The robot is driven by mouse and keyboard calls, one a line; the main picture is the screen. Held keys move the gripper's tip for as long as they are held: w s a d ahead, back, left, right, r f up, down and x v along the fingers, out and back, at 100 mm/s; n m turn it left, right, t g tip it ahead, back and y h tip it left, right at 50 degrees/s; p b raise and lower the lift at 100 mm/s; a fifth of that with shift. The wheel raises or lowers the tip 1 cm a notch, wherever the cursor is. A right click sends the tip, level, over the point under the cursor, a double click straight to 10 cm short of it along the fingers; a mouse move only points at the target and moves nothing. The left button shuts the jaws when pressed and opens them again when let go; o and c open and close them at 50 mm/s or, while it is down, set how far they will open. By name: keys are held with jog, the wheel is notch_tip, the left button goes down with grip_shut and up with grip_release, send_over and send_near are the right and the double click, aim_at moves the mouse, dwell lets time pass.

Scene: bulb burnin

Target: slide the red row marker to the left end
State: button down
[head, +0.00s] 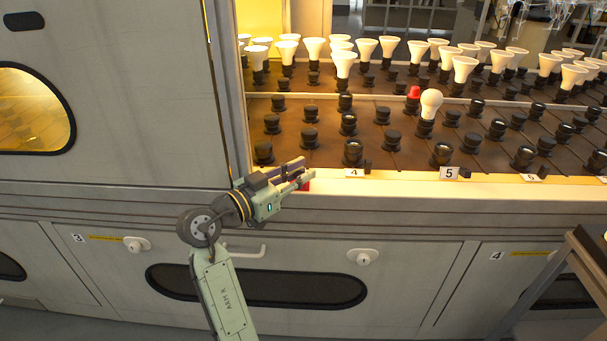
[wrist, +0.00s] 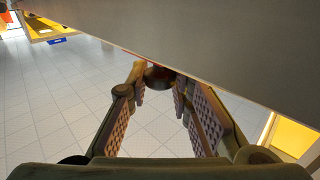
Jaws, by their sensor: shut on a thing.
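The red row marker (head: 308,185) sits at the front edge of the bulb rack, left of the number 4 label, and is partly hidden by my gripper (head: 303,176). My gripper reaches in from the left and is shut on the marker. In the wrist view a dark reddish piece (wrist: 158,77) shows between my fingertips, under the overhanging rack edge (wrist: 215,50). The rack's front ledge (head: 400,186) runs to the right from there.
Number labels 4 (head: 354,173) and 5 (head: 449,173) stand along the ledge to the right. Rows of black sockets (head: 310,137) and white bulbs (head: 344,62) fill the rack. A red cap (head: 414,92) stands further back. A grey cabinet panel (head: 130,110) rises at the left.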

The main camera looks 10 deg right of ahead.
jog(key=shift+a, duration=0.25)
jog(key=c, duration=1.8)
grip_release()
jog(key=shift+w+a, duration=0.1)
jog(key=shift+o, duration=0.2)
jog(key=v, duration=1.2)
jog(key=shift+f, duration=0.1)
